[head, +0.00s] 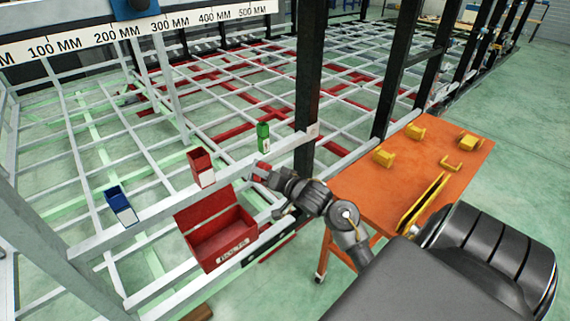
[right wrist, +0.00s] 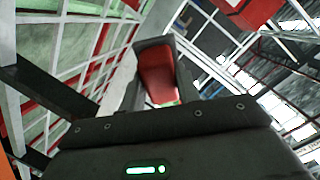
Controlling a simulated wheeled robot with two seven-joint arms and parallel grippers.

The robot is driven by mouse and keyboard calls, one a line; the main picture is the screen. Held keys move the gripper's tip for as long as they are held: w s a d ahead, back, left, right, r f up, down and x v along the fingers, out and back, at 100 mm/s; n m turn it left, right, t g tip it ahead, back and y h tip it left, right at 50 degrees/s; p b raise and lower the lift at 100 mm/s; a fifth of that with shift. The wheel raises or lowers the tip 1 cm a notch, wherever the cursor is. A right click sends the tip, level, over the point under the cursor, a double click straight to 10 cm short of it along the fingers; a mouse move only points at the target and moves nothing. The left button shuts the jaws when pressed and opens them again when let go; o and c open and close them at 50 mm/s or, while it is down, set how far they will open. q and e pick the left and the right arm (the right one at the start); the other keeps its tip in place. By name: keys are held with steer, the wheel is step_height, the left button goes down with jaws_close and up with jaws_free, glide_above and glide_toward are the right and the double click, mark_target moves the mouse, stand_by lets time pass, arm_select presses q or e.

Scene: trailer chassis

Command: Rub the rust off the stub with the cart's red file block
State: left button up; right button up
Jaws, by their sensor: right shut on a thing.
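My right gripper (head: 268,176) reaches in over the chassis rail, left of the orange cart (head: 350,190). It is shut on a red block (head: 260,168), which I take to be the file block. In the right wrist view the red block (right wrist: 158,72) sits between the fingers, pointing away from the palm. The block looks apart from the rail, but its exact height is hard to tell. I cannot make out a rusty stub for certain in either view. My left gripper is not in view.
Blue (head: 121,205), red (head: 202,167) and green (head: 263,135) containers stand along the pale rail. An open red box (head: 215,240) hangs below it. A black post (head: 309,85) stands just beyond my right gripper. Yellow pieces (head: 415,131) lie on the cart.

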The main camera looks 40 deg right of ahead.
steer(key=s+d+m+t+h, duration=0.1)
steer(key=d+t+h, duration=0.1)
steer(key=d, duration=0.4)
steer(key=shift+s+d+r+m+t+h, duration=0.2)
steer(key=shift+s+d+m+t+h, duration=0.15)
steer(key=shift+t, duration=0.25)
steer(key=w+b, duration=0.3)
steer(key=w, duration=0.3)
steer(key=shift+w, duration=0.6)
steer(key=shift+d, duration=0.1)
stand_by(0.3)
